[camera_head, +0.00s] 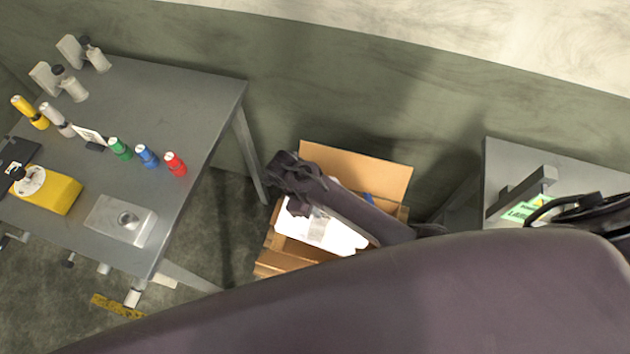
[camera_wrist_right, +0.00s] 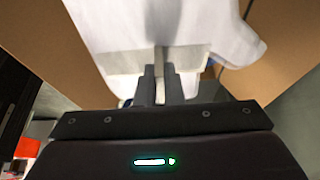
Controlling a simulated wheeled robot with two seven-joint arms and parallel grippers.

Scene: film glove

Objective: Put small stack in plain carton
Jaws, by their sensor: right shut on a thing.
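The plain carton (camera_head: 360,168) stands open on the floor between the two tables, with its back flap raised. My right gripper (camera_wrist_right: 162,75) is shut on a stack of white film gloves (camera_wrist_right: 140,25), gripped at a pale band across it. In the head view the white stack (camera_head: 330,232) shows below my right gripper (camera_head: 290,180), over the carton's opening. The carton's brown walls (camera_wrist_right: 40,40) flank the stack in the wrist view. Whether the stack touches the carton's bottom cannot be told. My left gripper does not show.
A grey table (camera_head: 195,95) on the left holds several colored bottles, a yellow device (camera_head: 62,195) and a metal plate (camera_head: 120,220). Another table (camera_head: 520,160) on the right bears a green label (camera_head: 520,212). A blue thing (camera_head: 369,198) shows inside the carton. My dark arm hides the lower area.

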